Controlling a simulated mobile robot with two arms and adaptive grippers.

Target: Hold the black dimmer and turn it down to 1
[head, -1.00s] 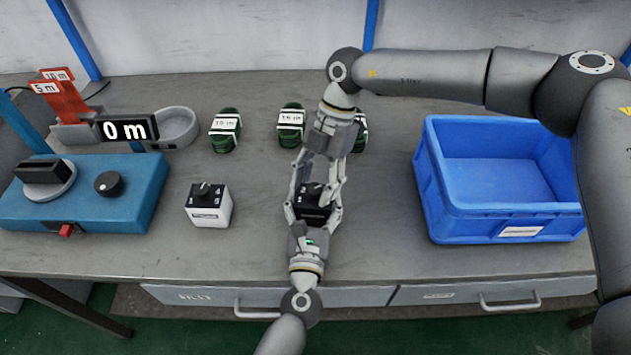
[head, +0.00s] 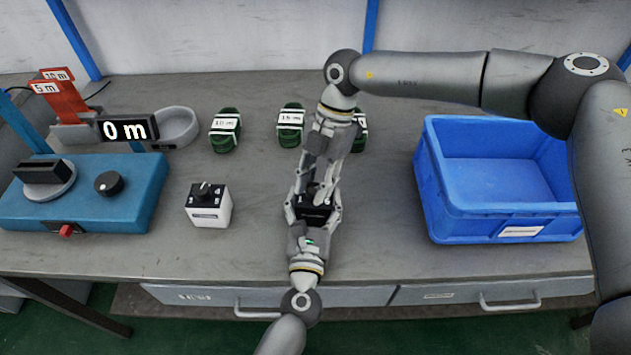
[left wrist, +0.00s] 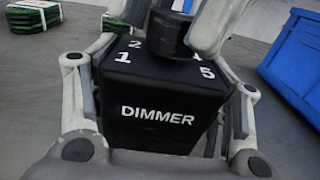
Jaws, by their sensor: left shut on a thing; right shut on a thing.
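The black dimmer (head: 314,212) is upright at the middle front of the table. In the left wrist view its front face (left wrist: 158,116) reads DIMMER, with 1, 2 and 5 legible on top. My left gripper (head: 313,218) reaches in from the front and is shut on the dimmer's body, one finger along each side. My right gripper (head: 318,192) comes down from behind and is shut on the black knob (left wrist: 168,36) on top. The fingers partly cover the knob and the scale, so I cannot tell its setting for sure.
A white dimmer (head: 209,207) stands to the left. Green coils (head: 225,131) lie behind, one partly hidden by my right arm. A blue machine (head: 125,190) with a "0 m" display (head: 125,129) is at left. A blue crate (head: 515,222) is at right.

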